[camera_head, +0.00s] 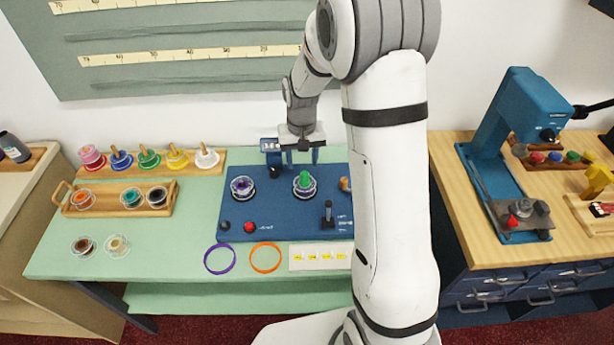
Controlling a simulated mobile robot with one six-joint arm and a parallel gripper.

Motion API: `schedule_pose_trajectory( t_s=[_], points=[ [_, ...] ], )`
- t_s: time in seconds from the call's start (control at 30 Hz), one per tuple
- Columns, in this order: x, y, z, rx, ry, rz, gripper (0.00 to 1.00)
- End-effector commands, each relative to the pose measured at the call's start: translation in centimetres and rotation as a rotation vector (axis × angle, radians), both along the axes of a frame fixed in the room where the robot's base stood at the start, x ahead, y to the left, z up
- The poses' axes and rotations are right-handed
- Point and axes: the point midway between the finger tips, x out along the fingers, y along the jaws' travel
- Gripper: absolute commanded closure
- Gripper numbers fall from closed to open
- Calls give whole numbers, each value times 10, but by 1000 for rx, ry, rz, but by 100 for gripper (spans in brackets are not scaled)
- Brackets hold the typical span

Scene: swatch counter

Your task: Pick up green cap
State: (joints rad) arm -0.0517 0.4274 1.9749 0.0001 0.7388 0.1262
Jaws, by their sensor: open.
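A green cap-like piece (304,180) stands upright in the middle of a clear round spool on the blue board (285,228). My gripper (301,154) points down and looks open. It is above and slightly behind this green piece, seemingly apart from it. A small green knob-like cap (573,157) also sits in the wooden holder on the right bench, far from my gripper. I cannot tell from the picture alone which of the two is the green cap.
A purple spool (242,187) and a red button (250,227) share the board. A black lever (328,214) stands at its front. Purple (219,259) and orange (265,257) rings lie in front. My arm hides the board's right side. A blue press (515,115) stands right.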

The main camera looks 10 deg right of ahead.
Motion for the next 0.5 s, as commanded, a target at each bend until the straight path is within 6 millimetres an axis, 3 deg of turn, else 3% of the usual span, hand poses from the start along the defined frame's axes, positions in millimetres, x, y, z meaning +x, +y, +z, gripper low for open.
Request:
schedule_pose_trajectory(
  t_s=[0.5],
  points=[
    [1, -9, -61, 0, 4, -14, 52]
  ],
)
